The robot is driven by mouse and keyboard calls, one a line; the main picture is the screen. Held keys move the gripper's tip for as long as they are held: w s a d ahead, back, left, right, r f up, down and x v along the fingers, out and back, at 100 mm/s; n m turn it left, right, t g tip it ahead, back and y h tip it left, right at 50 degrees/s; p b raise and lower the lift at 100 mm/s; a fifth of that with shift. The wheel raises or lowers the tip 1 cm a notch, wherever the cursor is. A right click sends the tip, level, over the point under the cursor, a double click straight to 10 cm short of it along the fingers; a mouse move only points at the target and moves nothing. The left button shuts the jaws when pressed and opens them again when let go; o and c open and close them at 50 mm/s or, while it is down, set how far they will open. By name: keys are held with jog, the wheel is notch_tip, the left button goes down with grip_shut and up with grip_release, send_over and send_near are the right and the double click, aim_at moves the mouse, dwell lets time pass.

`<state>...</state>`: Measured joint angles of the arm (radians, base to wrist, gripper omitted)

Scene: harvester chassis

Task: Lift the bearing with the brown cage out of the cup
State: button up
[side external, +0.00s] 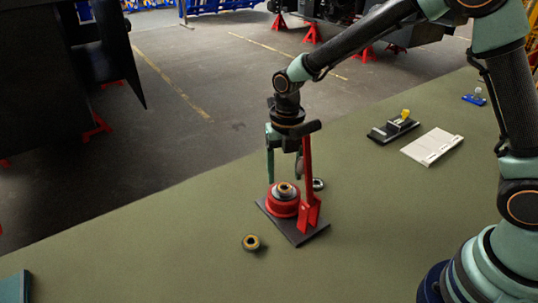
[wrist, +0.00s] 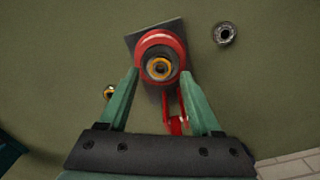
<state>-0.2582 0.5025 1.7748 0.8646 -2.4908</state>
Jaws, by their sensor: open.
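The bearing with the brown cage (side external: 285,188) sits in the red round cup (side external: 283,208), its orange-brown ring facing up. In the wrist view the bearing (wrist: 158,68) is ringed by the red cup (wrist: 142,49), near the picture's middle. The cup stands on a dark square plate (side external: 295,238). My gripper (side external: 285,177) points down above the cup, open and empty. In the wrist view its two green fingers (wrist: 160,74) lie left and right of the cup. Whether the fingertips reach down to the bearing's height is hard to tell.
A red upright lever (side external: 307,165) stands on the plate's right side, close to my gripper. A second bearing with a yellowish ring (side external: 251,243) lies front left; a grey one (side external: 318,184) lies behind right. A white card (side external: 432,147) lies farther right.

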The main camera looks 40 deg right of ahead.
jog(key=shift+f, duration=0.8)
jog(key=shift+r, duration=0.1)
dwell(0.3)
grip_shut()
dwell(1.1)
jog(key=c, duration=0.5)
grip_release()
